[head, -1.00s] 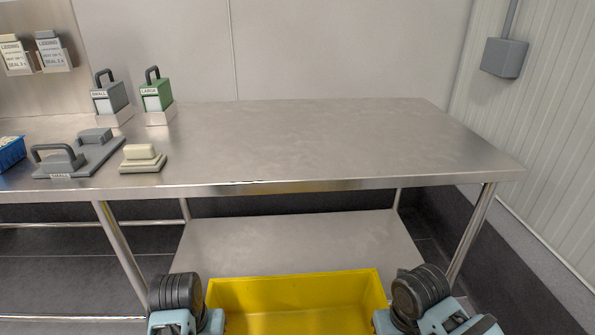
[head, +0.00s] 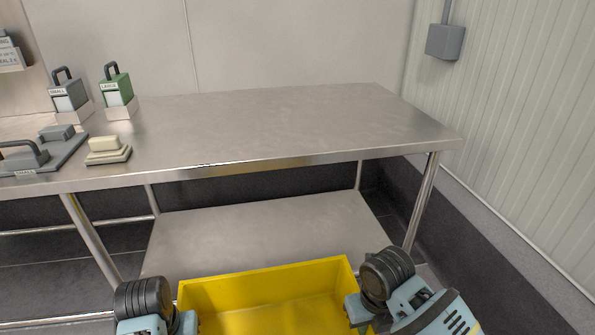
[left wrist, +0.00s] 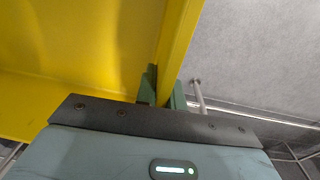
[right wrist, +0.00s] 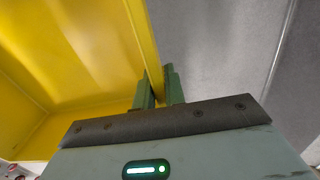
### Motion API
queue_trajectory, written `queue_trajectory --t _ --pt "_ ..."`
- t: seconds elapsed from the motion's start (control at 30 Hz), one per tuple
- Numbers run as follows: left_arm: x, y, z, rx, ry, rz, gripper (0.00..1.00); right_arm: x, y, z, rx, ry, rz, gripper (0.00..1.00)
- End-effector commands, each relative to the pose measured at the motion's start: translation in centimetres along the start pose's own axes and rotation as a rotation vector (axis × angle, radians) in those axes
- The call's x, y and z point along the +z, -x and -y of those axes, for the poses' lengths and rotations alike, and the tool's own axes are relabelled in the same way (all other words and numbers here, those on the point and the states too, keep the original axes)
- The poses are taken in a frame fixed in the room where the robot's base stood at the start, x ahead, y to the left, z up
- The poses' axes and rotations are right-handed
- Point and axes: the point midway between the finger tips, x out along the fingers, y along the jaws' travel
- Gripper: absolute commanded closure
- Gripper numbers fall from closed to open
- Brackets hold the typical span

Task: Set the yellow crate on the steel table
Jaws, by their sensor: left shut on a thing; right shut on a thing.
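The yellow crate (head: 270,282) is held between my two arms at the bottom of the head view, in front of the table and lower than its top in the picture. Its inside looks empty where it shows. My left gripper (left wrist: 163,88) is shut on one crate wall, its green fingers on either side. My right gripper (right wrist: 159,88) is shut on the opposite wall in the same way. In the head view my right wrist (head: 385,280) shows at the crate's right end; the fingertips are hidden there. The steel table (head: 270,125) has a wide bare top at centre and right.
On the table's left stand a grey block (head: 68,92) and a green block (head: 116,88) with handles, a cream block (head: 106,148) and grey sealing tools (head: 45,150). A lower shelf (head: 260,235) spans the legs. A ribbed wall (head: 520,130) closes the right side.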

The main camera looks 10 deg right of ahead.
Motion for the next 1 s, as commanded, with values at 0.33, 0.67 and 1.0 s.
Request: queue_trajectory --t 0.33,0.67,1.0 --pt "-0.1 0.2 -0.1 0.000 -0.001 -0.005 1.00 0.0 0.1 0.1 -0.004 0.000 0.001 1.00" --pt "-0.3 1.1 -0.1 0.000 -0.001 -0.007 1.00 0.2 0.9 0.1 -0.005 0.000 0.003 1.00" --pt "-0.8 4.3 -0.3 0.000 -0.002 -0.008 1.00 0.7 4.2 0.1 -0.004 0.001 0.004 1.00"
